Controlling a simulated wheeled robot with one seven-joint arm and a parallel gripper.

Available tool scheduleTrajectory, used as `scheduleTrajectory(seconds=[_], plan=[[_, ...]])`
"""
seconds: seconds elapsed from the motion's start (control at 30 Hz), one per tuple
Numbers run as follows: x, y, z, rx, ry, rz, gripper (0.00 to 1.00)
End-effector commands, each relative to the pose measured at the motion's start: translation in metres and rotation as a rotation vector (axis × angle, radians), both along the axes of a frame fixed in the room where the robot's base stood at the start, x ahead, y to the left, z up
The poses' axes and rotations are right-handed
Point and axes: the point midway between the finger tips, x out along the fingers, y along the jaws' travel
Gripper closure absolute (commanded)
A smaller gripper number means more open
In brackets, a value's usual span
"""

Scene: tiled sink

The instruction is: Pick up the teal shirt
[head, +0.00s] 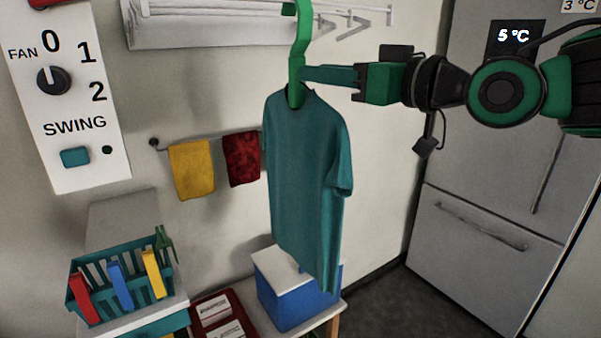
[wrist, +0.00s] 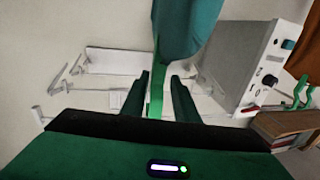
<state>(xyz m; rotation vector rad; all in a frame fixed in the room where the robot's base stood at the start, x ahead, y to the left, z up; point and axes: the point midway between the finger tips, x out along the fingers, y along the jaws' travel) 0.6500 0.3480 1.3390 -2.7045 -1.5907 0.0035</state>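The teal shirt (head: 308,185) hangs upright on a green hanger (head: 300,55) in the head view, in front of the wall. The hanger's top runs out of the frame near the rack. My gripper (head: 308,74) reaches in from the right, with its fingers at the hanger's neck just above the collar. In the wrist view the hanger (wrist: 157,88) passes between the two fingers of my gripper (wrist: 158,82). A gap shows beside the right finger, so the fingers look open around it. The shirt (wrist: 186,28) fills the top middle there.
A white wall rack (head: 225,28) is behind the hanger. Yellow (head: 192,168) and red (head: 241,158) cloths hang on the wall. Below are a teal basket of clips (head: 128,262), a red box (head: 220,312) and a blue-white box (head: 300,300). A fridge (head: 480,190) stands right.

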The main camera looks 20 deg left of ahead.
Motion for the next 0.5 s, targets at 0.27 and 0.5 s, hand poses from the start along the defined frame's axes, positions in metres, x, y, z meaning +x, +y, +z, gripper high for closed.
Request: scheduleTrajectory(seconds=[0.27, 0.5], plan=[[0.014, 0.046, -0.001, 0.0, 0.001, 0.018, 0.73], [0.02, 0.061, 0.0, 0.001, 0.002, 0.022, 0.73]])
